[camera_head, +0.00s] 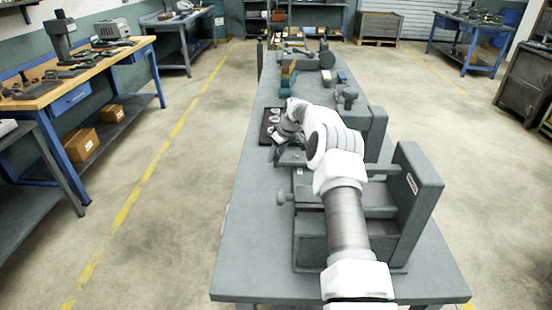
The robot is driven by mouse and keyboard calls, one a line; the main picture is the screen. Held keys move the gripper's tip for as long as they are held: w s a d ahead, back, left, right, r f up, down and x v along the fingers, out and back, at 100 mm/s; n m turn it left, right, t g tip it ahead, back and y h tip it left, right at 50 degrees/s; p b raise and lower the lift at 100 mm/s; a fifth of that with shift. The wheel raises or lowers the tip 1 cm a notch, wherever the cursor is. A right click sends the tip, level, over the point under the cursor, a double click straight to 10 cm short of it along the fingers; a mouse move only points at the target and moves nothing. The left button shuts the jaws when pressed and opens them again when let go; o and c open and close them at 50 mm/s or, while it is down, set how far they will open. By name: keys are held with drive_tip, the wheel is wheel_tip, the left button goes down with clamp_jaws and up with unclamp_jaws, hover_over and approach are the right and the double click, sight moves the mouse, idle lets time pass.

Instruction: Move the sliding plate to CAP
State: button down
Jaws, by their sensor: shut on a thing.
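A grey ring grinder (310,248) stands on the near part of the long grey bench. It has a tall upright panel (418,200) on its right with a small pale label too small to read. My white and grey arm reaches over it from the front. My gripper (283,143) is beyond the grinder's near block, low over the bench's left side. It is shut on what appears to be the sliding plate (292,158), a flat grey piece mostly hidden under my wrist. The jaws' contact and the CAP mark cannot be made out.
A dark tray (267,120) with round pale pieces lies just left of my gripper. A knob (283,198) sticks out left of the grinder. Several small tools stand farther along the long bench (245,235).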

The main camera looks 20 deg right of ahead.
drive_tip(key=shift+w+r, duration=0.1)
drive_tip(key=shift+w, duration=0.1)
drive_tip(key=shift+c, duration=2.2)
unclamp_jaws()
drive_tip(key=shift+d, duration=0.1)
drive_tip(key=v, duration=1.7)
drive_tip(key=shift+r, duration=0.15)
drive_tip(key=shift+s, duration=0.1)
